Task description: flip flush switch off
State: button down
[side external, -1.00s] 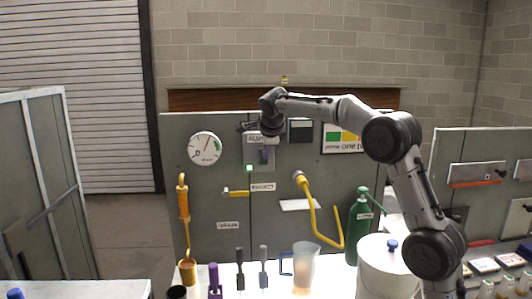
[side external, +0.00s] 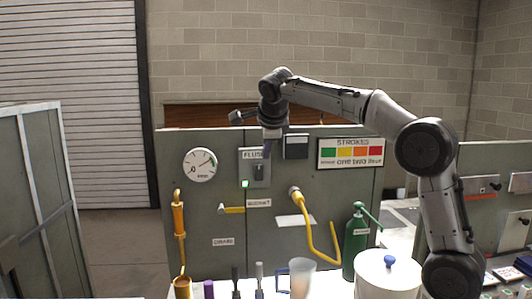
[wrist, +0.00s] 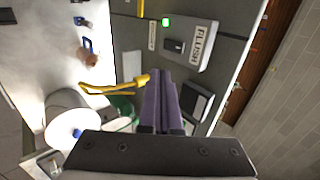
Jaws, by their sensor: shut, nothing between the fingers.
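The flush switch is a grey box labelled FLUSH on the upright green-grey panel. In the side view its plate (side external: 252,175) is partly covered by my fingers. In the wrist view the whole box (wrist: 197,45) shows, with a dark lever (wrist: 174,46) on its face. A green light (side external: 244,183) glows beside the box; it also shows in the wrist view (wrist: 166,22). My gripper (side external: 267,153) is shut and empty, pointing down at the top of the box. In the wrist view its purple fingers (wrist: 160,76) are together, apart from the lever. Contact with the box cannot be told.
A dark-and-white box (side external: 296,146) and a coloured strokes chart (side external: 351,153) are right of the switch. A round gauge (side external: 199,165) is left. A yellow bent pipe (side external: 310,225) sticks out below. A white drum (side external: 388,275) and green bottle (side external: 355,240) stand lower right.

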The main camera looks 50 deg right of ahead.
jog(key=shift+s+a+f, duration=0.1)
jog(key=shift+a+f, duration=0.05)
jog(key=shift+f, duration=0.6)
send_near(261, 179)
notch_tip(261, 179, down, 3)
jog(key=shift+w+d+f, duration=0.3)
jog(key=shift+w+d, duration=0.15)
jog(key=shift+w, duration=0.1)
jog(key=shift+w+d+f, duration=0.35)
jog(key=shift+w+d, duration=0.15)
jog(key=shift+w, duration=0.05)
jog(key=shift+w+d, duration=0.4)
jog(key=shift+d, duration=0.05)
